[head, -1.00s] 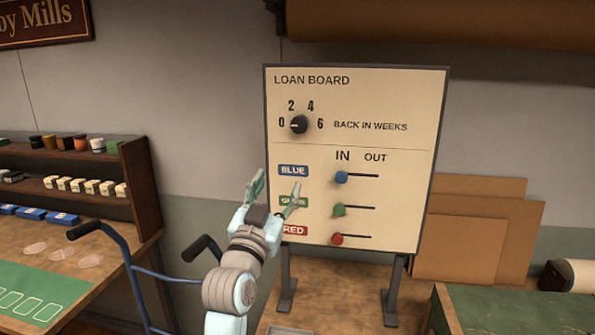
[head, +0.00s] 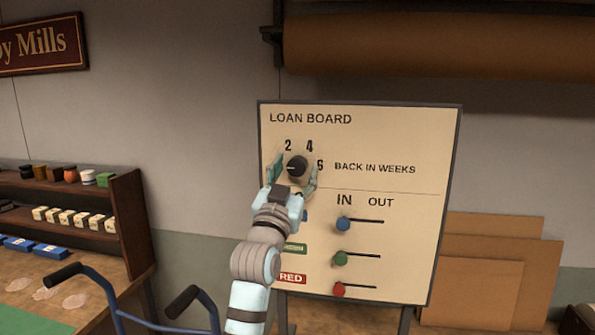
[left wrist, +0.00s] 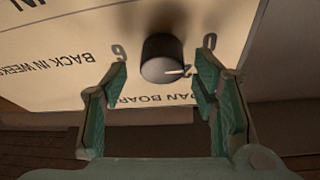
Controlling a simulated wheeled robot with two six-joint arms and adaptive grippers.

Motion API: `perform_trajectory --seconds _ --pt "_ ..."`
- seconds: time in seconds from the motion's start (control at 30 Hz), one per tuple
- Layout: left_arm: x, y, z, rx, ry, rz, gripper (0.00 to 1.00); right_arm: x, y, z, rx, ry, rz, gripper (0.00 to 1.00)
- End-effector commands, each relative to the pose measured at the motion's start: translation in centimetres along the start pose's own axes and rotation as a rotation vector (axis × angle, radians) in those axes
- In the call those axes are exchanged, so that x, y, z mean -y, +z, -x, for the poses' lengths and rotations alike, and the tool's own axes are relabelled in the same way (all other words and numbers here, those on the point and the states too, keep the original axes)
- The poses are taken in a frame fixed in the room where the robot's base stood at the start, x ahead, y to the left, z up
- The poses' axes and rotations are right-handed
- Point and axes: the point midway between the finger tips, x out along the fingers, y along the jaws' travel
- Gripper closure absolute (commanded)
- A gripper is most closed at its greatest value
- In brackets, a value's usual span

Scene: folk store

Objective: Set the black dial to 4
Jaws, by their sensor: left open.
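The black dial (head: 297,167) is a round knob on the upper part of the loan board (head: 405,135), with the numbers 2, 4 and 6 showing around it. Its white mark points left, toward the 0, which my gripper hides in the head view. In the left wrist view the dial (left wrist: 162,58) appears upside down, with its mark toward the 0 at right. My left gripper (head: 294,170) is open, with one finger on each side of the dial. In the left wrist view (left wrist: 163,82), gaps show between the dial and both fingers. My right gripper is not in view.
Blue (head: 343,224), green (head: 341,258) and red (head: 340,290) slider knobs sit lower on the board, below the dial. A shelf (head: 125,215) with small goods stands at left. Brown panels (head: 500,250) lean on the wall at right.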

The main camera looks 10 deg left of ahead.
Motion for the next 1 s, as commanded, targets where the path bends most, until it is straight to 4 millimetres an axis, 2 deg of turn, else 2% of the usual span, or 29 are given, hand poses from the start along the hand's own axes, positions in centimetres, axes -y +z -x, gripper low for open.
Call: perform_trajectory --seconds 0.03,0.3,0.33,0.7,1.0 --pt "0.09 0.04 0.04 0.0 -0.001 -0.001 0.49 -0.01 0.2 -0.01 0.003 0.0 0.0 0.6" --pt "0.06 0.08 0.04 0.001 -0.001 -0.001 0.93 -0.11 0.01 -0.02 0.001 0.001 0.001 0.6" --pt "0.04 0.08 0.03 0.002 0.0 -0.001 0.94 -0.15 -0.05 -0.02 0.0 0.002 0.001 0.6" --pt "-0.1 0.14 0.0 0.003 0.021 -0.042 0.94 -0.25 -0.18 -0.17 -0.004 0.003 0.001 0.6" --pt "0.09 0.18 0.01 0.006 0.092 -0.214 0.94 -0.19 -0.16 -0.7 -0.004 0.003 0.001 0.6"
